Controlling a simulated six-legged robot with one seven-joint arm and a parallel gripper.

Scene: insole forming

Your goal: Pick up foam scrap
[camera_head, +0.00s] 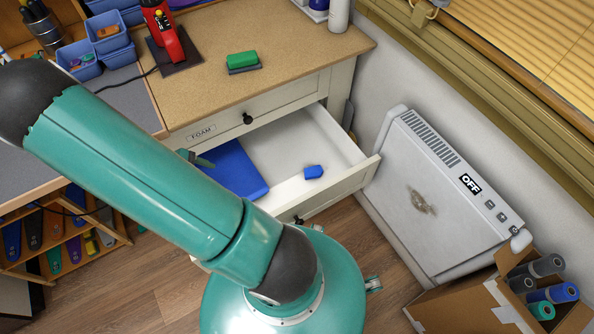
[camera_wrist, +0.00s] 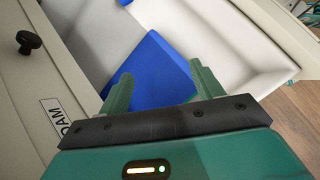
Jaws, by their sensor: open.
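An open white drawer (camera_head: 338,142) below the cork-topped counter holds blue foam. A large flat blue foam sheet (camera_head: 236,168) lies at the drawer's left side. A small blue foam scrap (camera_head: 313,172) lies apart from it, near the drawer's front. In the wrist view, my gripper (camera_wrist: 160,80) is open and empty, its two green fingers pointing into the drawer. The large blue foam sheet (camera_wrist: 158,65) shows beyond and between the fingers. In the head view my teal arm hides most of the gripper, at the drawer's left edge.
A green block (camera_head: 242,59) sits on the cork counter (camera_head: 290,45) near a red tool (camera_head: 165,35). A white panel marked OFF (camera_head: 440,190) stands right of the drawer. A cardboard box with rolls (camera_head: 475,305) is at lower right. The drawer's right part is mostly clear.

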